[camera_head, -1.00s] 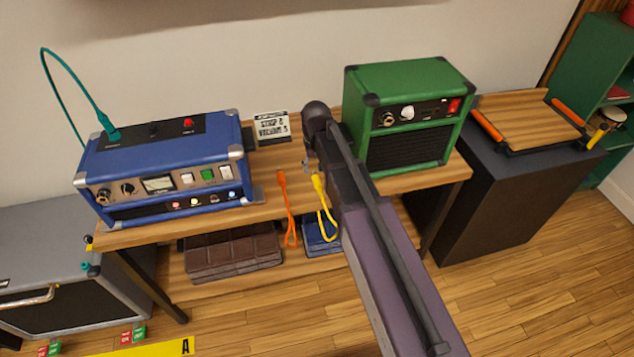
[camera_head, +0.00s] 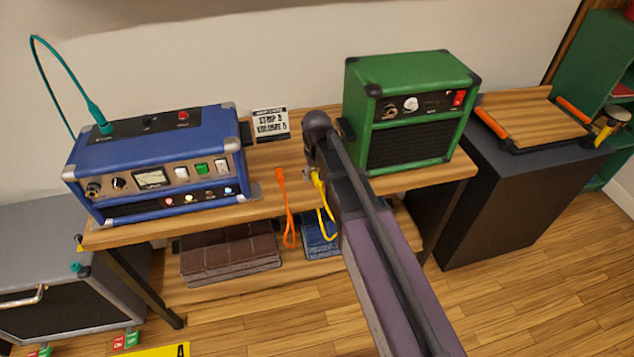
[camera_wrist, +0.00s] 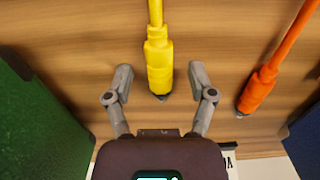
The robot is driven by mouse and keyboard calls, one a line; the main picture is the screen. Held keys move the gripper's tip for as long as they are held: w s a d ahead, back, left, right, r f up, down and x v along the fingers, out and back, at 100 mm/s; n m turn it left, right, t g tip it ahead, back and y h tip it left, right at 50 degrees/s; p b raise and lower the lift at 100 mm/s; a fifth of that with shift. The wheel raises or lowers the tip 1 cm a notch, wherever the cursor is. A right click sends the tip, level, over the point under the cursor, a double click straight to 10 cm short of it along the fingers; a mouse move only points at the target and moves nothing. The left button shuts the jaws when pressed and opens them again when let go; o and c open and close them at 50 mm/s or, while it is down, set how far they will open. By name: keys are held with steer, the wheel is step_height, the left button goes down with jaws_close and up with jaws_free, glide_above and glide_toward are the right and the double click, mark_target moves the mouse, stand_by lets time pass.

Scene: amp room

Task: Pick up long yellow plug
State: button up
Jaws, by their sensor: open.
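The long yellow plug (camera_wrist: 159,62) lies on the wooden table top in the wrist view, its metal tip pointing toward my gripper. My gripper (camera_wrist: 160,82) is open, with one finger on each side of the plug's tip end. I cannot tell whether the fingers touch the table. In the head view the yellow plug (camera_head: 318,181) is at the table's front edge, its cable (camera_head: 331,226) hanging over. My gripper (camera_head: 309,168) is partly hidden there behind my arm.
An orange plug (camera_wrist: 258,90) lies close by; its cable also hangs over the edge. A blue amp (camera_head: 150,165) stands on the left of the table (camera_head: 262,208) and a green amp (camera_head: 410,110) on the right. A small sign (camera_head: 270,124) stands behind.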

stand_by(0.6)
jaws_close()
